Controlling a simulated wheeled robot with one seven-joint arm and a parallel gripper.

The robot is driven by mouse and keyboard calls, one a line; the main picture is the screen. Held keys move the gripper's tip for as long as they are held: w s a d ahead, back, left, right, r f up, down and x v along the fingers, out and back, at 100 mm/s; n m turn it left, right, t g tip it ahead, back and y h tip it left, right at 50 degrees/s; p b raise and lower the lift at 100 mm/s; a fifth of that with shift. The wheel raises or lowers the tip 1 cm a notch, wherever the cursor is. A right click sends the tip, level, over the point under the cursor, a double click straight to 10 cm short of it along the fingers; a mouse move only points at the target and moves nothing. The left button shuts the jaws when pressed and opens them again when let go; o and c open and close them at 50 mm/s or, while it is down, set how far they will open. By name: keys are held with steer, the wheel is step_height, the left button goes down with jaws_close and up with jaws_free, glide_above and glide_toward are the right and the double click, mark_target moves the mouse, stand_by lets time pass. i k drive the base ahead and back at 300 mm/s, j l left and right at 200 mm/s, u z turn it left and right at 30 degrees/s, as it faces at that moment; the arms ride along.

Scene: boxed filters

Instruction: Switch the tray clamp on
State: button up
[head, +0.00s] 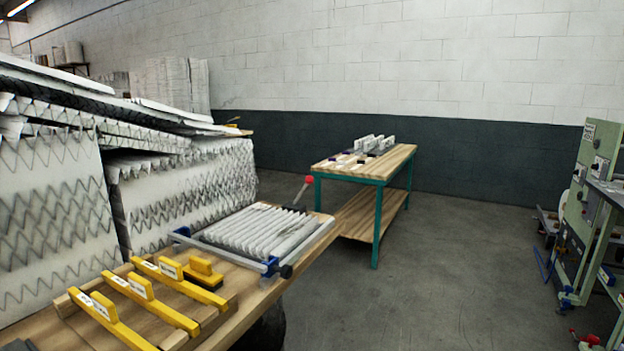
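A white pleated filter (258,230) lies on the wooden bench at the left. A blue clamp frame (225,255) with dark end knobs runs along its near side. A lever with a red knob (309,180) stands tilted up at the filter's far right corner, with a dark base at its foot. I cannot tell from this view whether the lever is the tray clamp's switch or which state it is in. My gripper is not in view.
Yellow labelled bars (150,302) and a yellow-handled block (203,272) lie on the near bench. Stacked filters (180,185) fill its back. A green-legged table (378,170) stands beyond. A green machine (587,190) is at the right; the floor (440,270) between is clear.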

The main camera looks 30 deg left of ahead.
mark_target(309, 178)
steer(key=i+j, duration=0.15)
steer(key=i, duration=0.25)
steer(key=i+j, duration=0.2)
steer(key=i, duration=0.2)
steer(key=i+j, duration=0.15)
steer(key=i, duration=0.25)
steer(key=u, duration=1.2)
steer(key=i+j, duration=0.2)
steer(key=i, duration=0.3)
